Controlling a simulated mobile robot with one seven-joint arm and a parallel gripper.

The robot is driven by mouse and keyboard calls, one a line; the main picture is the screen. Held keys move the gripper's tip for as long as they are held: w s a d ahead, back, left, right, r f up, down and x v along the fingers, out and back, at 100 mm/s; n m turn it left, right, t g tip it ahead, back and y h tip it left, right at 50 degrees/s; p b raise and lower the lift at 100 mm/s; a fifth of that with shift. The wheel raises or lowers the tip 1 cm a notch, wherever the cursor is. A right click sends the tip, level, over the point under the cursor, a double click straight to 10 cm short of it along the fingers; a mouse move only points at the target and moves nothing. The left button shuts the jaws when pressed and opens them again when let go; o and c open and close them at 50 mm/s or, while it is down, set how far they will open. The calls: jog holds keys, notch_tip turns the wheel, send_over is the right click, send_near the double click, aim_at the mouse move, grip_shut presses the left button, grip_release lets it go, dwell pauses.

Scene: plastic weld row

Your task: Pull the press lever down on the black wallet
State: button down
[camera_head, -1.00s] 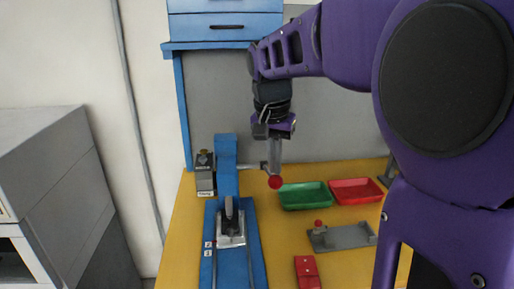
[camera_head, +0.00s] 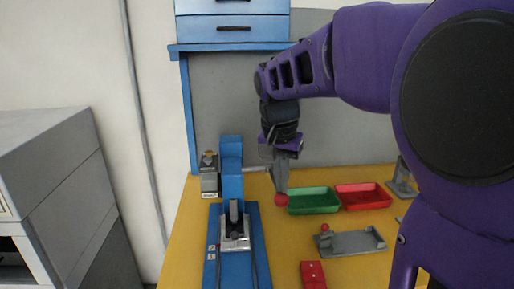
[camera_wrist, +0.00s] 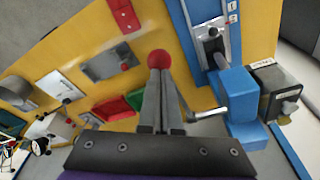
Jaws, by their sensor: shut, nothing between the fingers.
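The blue press (camera_head: 232,180) stands at the left of the yellow bench, with a metal rod (camera_head: 255,169) reaching right from its head. The lever's red knob (camera_head: 281,200) shows just below my gripper (camera_head: 281,188). In the wrist view the knob (camera_wrist: 158,60) sits at the tips of my shut gripper (camera_wrist: 158,75), which hides most of the lever arm; whether they touch I cannot tell. A dark item (camera_head: 236,236) lies on the metal plate under the press ram (camera_head: 234,211); it is too small to tell clearly as the black wallet.
A green tray (camera_head: 313,207) and a red tray (camera_head: 363,203) stand right of the knob. A grey fixture (camera_head: 350,242) with a small red knob and a red block (camera_head: 313,274) lie in front. A blue drawer unit (camera_head: 232,27) hangs above.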

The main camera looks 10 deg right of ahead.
jog(key=w+r+p, duration=0.2)
jog(key=r+p, duration=0.3)
jog(key=r, duration=0.2)
jog(key=w+r+p, duration=0.3)
jog(key=r+p, duration=0.3)
jog(key=r, duration=0.1)
dwell(0.7)
